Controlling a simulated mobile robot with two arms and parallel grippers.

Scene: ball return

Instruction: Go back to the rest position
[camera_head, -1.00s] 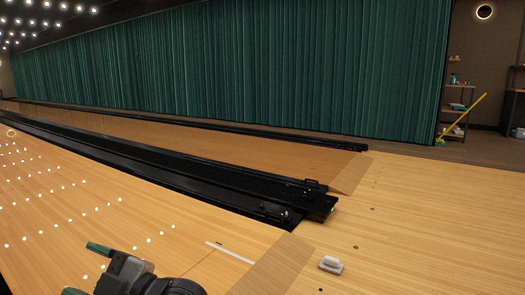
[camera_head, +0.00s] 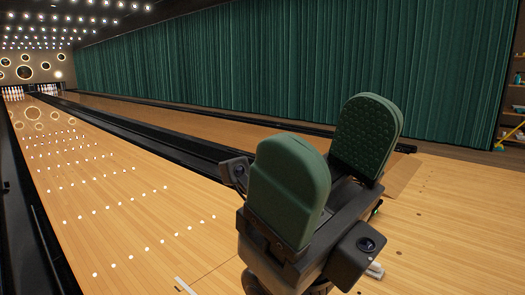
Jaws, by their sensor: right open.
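My right gripper (camera_head: 328,165) stands large in the foreground, right of the middle, with its two green padded fingers pointing up. The fingers are apart with nothing between them. It is raised above the wooden lane floor and touches nothing that I can see. My left gripper does not show. No ball shows in this view.
A bowling lane (camera_head: 110,200) runs to the far left, with pins (camera_head: 47,88) at its end. Black gutters and a dark divider (camera_head: 150,132) flank it. A green curtain (camera_head: 270,70) lines the back. A shelf (camera_head: 514,100) stands at the far right.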

